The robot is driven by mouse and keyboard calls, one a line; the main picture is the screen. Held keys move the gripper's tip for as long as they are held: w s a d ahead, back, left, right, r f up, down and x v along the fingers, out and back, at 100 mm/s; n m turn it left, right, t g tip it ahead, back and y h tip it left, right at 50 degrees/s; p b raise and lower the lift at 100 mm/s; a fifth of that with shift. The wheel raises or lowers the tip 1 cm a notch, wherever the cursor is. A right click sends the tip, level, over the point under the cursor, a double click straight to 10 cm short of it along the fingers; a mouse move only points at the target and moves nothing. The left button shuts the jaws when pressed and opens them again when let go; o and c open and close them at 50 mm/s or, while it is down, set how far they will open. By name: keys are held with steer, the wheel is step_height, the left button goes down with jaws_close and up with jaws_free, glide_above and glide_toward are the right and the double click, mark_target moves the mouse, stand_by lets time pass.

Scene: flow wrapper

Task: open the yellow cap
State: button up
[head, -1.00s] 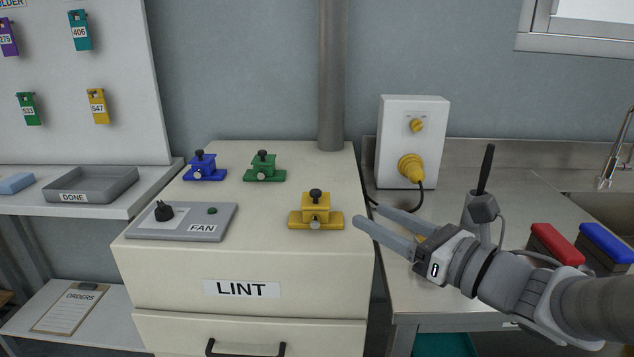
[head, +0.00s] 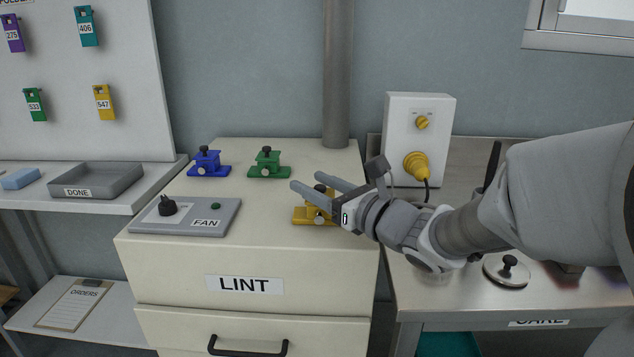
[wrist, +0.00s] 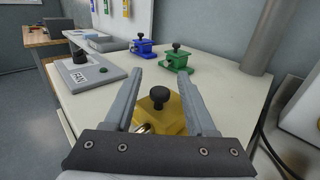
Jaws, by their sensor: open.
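The yellow cap (head: 303,215) sits on the top right of the cream LINT cabinet, with a black knob on top and a round silver fastener at its front. It is partly hidden by my gripper in the head view. In the wrist view the yellow cap (wrist: 166,115) and its black knob lie between my fingers, low in the picture. My gripper (head: 305,183) is open, its fingers spread above and around the knob's area and pointing left. I see nothing held. In the wrist view, my gripper's fingertips (wrist: 160,72) reach past the cap.
A green cap (head: 269,165) and a blue cap (head: 208,165) stand behind to the left. A FAN panel (head: 185,215) with a black dial lies on the cabinet's left. A white box with a yellow plug (head: 416,165) stands at the right. The cabinet's front middle is clear.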

steer(key=shift+x, duration=0.95)
steer(key=shift+c, duration=0.2)
jaws_close()
